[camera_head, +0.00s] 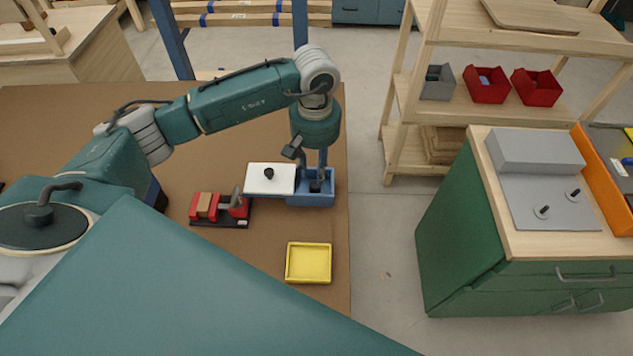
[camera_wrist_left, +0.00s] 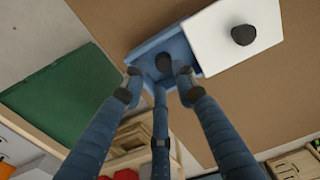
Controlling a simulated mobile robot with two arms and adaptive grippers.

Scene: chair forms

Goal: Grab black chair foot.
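A black chair foot (camera_head: 315,186) lies in a small blue bin (camera_head: 322,201) near the right edge of the brown table. It also shows in the left wrist view (camera_wrist_left: 165,62). My left gripper (camera_head: 305,165) points down over the bin. In the left wrist view its fingers (camera_wrist_left: 159,84) are spread, with the black foot ahead of them and nothing held. Whether a fingertip touches the foot, I cannot tell. A second black piece (camera_head: 269,174) sits on a white block (camera_head: 261,187) left of the bin. My right gripper is not in view.
A red clamp-like fixture (camera_head: 209,207) stands left of the white block. An empty yellow tray (camera_head: 308,263) lies in front of the bin. A green cabinet (camera_head: 455,235) and a wooden shelf (camera_head: 465,104) with red bins stand right, across open floor.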

